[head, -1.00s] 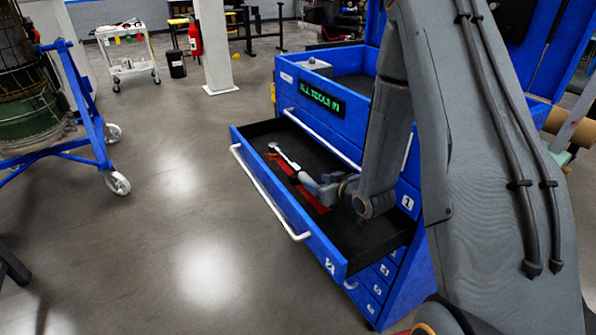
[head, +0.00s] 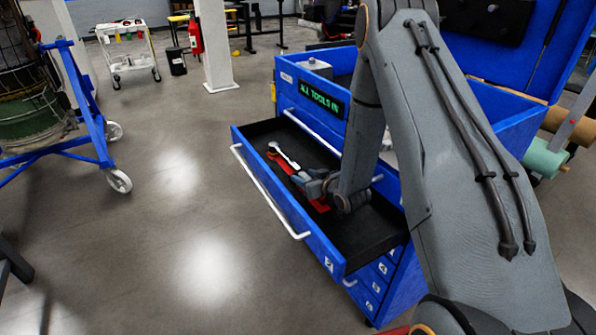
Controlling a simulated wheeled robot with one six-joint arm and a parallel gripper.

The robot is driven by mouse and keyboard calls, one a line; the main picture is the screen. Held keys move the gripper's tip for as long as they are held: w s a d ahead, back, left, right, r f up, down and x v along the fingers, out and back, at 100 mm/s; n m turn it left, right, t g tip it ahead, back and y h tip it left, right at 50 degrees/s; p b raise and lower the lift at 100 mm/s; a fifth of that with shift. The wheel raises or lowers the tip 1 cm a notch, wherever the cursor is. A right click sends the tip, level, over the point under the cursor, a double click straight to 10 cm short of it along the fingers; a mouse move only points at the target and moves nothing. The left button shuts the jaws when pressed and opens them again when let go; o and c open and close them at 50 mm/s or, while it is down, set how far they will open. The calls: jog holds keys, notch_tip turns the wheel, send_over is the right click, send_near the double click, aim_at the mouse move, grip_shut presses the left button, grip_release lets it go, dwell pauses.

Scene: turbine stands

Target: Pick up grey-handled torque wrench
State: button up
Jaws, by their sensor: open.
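A wrench with a light grey shaft and a round head (head: 284,157) lies in the open drawer (head: 265,205) of the blue tool cabinet, over red-marked areas of the black lining. I cannot clearly tell its handle, because my gripper covers that end. My gripper (head: 300,178) is low inside the drawer at the near end of the wrench. It is open. Whether its fingers are around the wrench or just above it is too small to tell.
The drawer's white front handle (head: 268,192) and blue walls surround my gripper. A lit sign reading "ALL TOOLS IN" (head: 321,99) is on the cabinet. A blue wheeled stand (head: 92,125) is at left. The floor between is clear.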

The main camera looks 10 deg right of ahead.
grip_shut()
jog(key=shift+r, duration=0.1)
jog(key=shift+w+r, duration=0.1)
jog(key=shift+r, duration=0.1)
notch_tip(320, 180, up, 18)
jog(key=b, duration=0.2)
jog(key=shift+f, duration=0.2)
dwell(0.5)
jog(key=c, duration=0.8)
grip_release()
grip_shut()
